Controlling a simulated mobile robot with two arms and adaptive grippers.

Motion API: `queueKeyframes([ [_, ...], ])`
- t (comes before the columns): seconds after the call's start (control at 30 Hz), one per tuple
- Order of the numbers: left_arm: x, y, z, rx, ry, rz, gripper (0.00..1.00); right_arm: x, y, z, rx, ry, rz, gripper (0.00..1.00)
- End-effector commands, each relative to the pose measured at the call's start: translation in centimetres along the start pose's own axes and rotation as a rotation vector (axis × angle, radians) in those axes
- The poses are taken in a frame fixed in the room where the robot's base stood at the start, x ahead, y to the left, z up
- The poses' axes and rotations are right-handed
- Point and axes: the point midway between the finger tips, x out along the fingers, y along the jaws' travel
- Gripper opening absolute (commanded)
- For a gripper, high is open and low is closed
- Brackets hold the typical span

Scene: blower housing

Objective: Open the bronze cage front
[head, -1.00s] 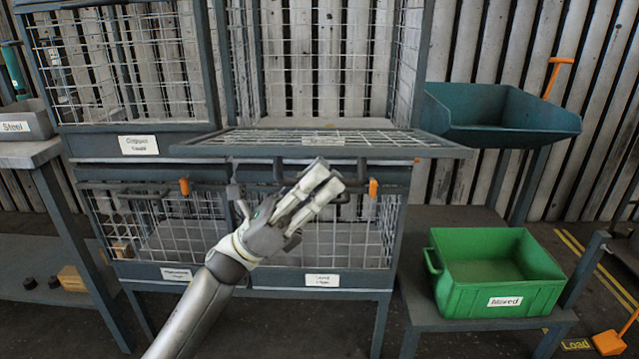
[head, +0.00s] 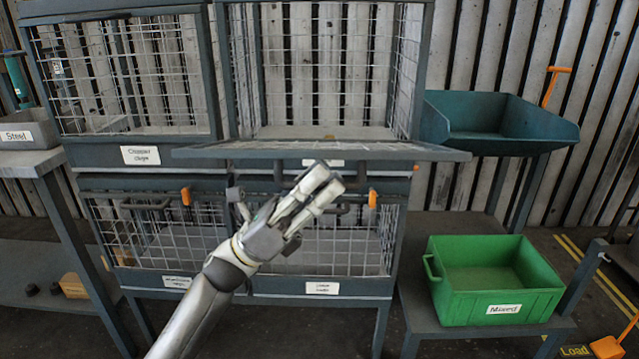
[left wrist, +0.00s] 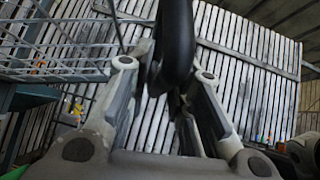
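The upper right cage stands open. Its mesh front (head: 400,152) is folded down, nearly level, and juts forward. A label below it (head: 322,162) is partly hidden and I cannot read it. My left gripper (head: 327,181) is just below the front's outer edge, at the dark handle under that edge. In the left wrist view a thick dark handle bar (left wrist: 177,40) passes between the fingers of my left gripper (left wrist: 165,85), which stand apart. Clear contact with both fingers does not show. My right gripper is not in view.
A closed cage labelled Copper (head: 140,155) is at the upper left. Two mesh-fronted cages with orange latches are below. A green bin labelled Mixed (head: 505,308) and a teal scoop-shaped tray (head: 500,125) stand at the right. A bench with a Steel bin (head: 20,136) is at the left.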

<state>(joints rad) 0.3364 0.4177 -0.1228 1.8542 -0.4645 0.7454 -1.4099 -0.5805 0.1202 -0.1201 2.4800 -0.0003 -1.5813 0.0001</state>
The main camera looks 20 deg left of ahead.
Motion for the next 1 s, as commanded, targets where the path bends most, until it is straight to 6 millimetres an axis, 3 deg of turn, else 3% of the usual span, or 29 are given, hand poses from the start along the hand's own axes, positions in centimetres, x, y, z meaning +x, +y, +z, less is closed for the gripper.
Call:
queueKeyframes([
  [0.27,-1.0,0.1,0.0,0.0,-0.001,0.002,0.21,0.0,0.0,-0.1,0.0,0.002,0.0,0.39],
  [0.7,-9.7,0.1,0.0,-0.001,-0.002,0.004,0.21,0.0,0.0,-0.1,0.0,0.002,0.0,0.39],
  [1.0,-12.1,0.0,0.0,0.001,-0.001,-0.002,0.21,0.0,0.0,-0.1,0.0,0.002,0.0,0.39],
])
